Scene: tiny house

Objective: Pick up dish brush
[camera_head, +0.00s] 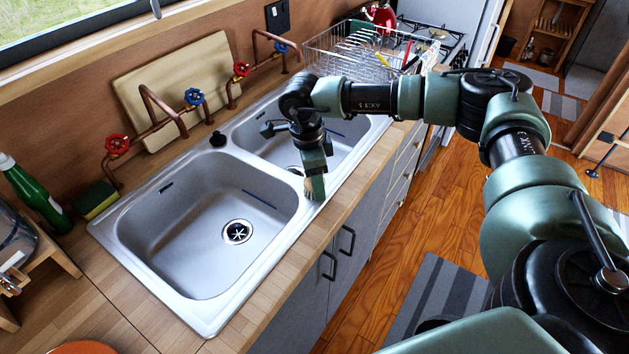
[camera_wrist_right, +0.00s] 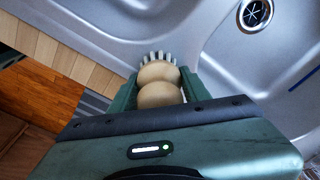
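The dish brush has a round, pale wooden body and light bristles. In the wrist view the dish brush (camera_wrist_right: 158,93) sits between the two green fingers of my right gripper (camera_wrist_right: 160,88), which press close on both sides of it. In the head view my right gripper (camera_head: 314,172) points down over the front rim of the sink, near the divider between the basins. The brush (camera_head: 315,188) shows just below its fingers. I cannot tell whether the brush touches the rim. My left gripper is not in view.
The double sink (camera_head: 190,215) is empty in its near basin. A dish rack (camera_head: 350,55) stands beyond it. Copper taps (camera_head: 150,125) and a cutting board (camera_head: 165,85) line the wall. A sponge (camera_head: 95,200) and green bottle (camera_head: 35,195) stand at left. The front counter strip is clear.

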